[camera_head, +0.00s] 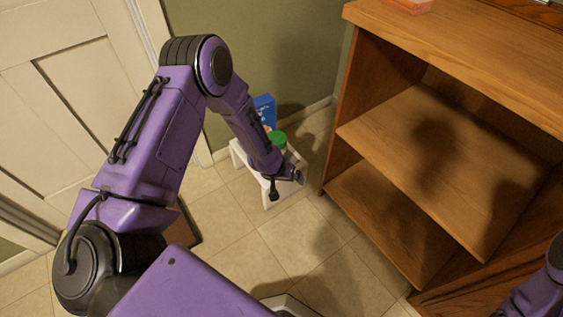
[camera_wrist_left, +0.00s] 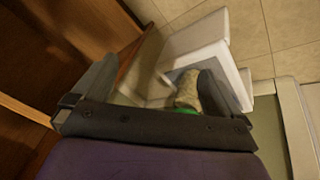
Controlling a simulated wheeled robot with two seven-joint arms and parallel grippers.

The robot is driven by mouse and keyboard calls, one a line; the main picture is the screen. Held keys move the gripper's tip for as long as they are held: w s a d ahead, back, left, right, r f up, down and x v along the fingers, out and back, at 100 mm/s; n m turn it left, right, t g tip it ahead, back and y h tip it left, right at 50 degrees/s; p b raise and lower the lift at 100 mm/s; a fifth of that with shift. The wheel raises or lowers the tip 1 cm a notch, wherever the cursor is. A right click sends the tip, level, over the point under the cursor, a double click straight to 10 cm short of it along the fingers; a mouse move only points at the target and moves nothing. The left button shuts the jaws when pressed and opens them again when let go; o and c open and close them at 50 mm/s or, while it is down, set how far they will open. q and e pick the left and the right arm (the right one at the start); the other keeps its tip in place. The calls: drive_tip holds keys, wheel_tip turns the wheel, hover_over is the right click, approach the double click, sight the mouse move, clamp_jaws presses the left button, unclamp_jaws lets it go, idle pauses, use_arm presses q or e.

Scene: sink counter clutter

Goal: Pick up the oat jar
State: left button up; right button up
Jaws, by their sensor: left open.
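The oat jar, with a green lid (camera_head: 277,139), stands on a small white stool (camera_head: 238,152), partly hidden behind my left forearm. In the left wrist view the jar (camera_wrist_left: 188,92) shows as a pale, blurred body with a green edge, close to the right-hand finger. My left gripper (camera_wrist_left: 158,85) is open, with the jar in the space between its fingers as seen from the wrist; I cannot tell whether they touch. In the head view the left gripper (camera_head: 297,178) is small, at the stool's front right. My right gripper is out of view.
A blue box (camera_head: 264,108) stands behind the jar by the green wall. A wooden shelf unit (camera_head: 440,150) fills the right side. A panelled door (camera_head: 70,80) is at the left. Tiled floor (camera_head: 290,245) in front of the stool is open.

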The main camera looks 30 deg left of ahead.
use_arm(q)
drive_tip(key=w+a+f+b, duration=0.2)
drive_tip(key=w+a+b, duration=0.2)
drive_tip(key=w, duration=0.3)
wheel_tip(320, 180, up, 4)
drive_tip(key=m+y+b, duration=0.2)
drive_tip(key=b, duration=0.3)
hover_over(276, 138)
drive_tip(key=s, duration=0.3)
drive_tip(key=shift+w+d, duration=0.15)
drive_tip(key=shift+d, duration=0.15)
drive_tip(key=b+x, duration=0.4)
drive_tip(key=x, duration=0.5)
drive_tip(key=shift+w+a+f+b, duration=0.1)
drive_tip(key=shift+w+a+b, duration=0.1)
drive_tip(key=shift+b, duration=0.2)
drive_tip(key=c, duration=1.6)
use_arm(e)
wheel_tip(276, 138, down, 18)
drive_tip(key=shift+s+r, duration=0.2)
